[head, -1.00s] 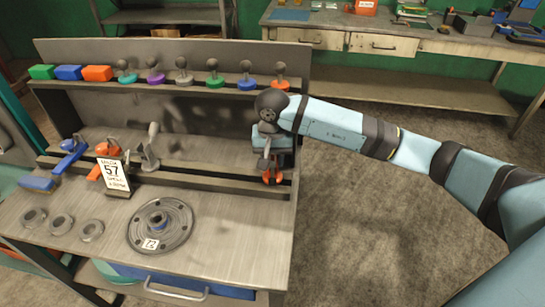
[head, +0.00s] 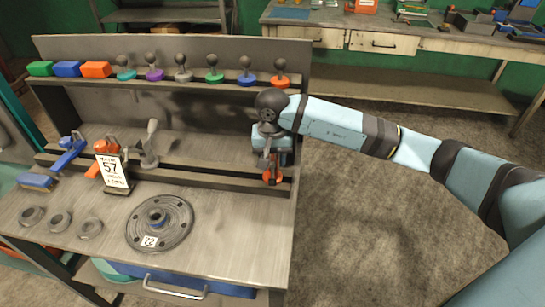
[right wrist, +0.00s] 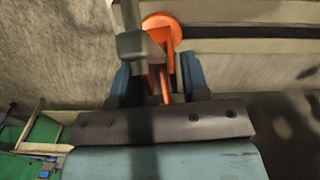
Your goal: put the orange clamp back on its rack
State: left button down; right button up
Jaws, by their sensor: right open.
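An orange clamp (head: 272,176) with a round orange foot is at the right end of the lower rack (head: 215,183). In the right wrist view the clamp (right wrist: 163,30) shows its orange disc, orange plates and a dark grey handle part. My right gripper (head: 268,160) is directly over it, pointing down. Its two blue fingers (right wrist: 160,85) stand open on either side of the clamp's plates. I cannot tell whether a finger touches it, and its seat on the rack is partly hidden by the gripper. My left gripper is not in view.
A grey clamp (head: 150,150), a blue tool (head: 68,155) and an orange tool (head: 94,170) are on the left of the lower rack. The 57 sign (head: 112,170) stands before them. Blocks and knobs line the upper shelf (head: 190,82). A round plate (head: 160,238) lies on the bench.

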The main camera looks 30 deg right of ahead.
jog(key=shift+r+p, duration=0.55)
jog(key=shift+r, duration=0.9)
jog(key=shift+r+p, duration=0.8)
jog(key=shift+r, duration=1.5)
jog(key=shift+o, duration=0.3)
jog(key=o, duration=0.5)
jog(key=shift+f, duration=0.1)
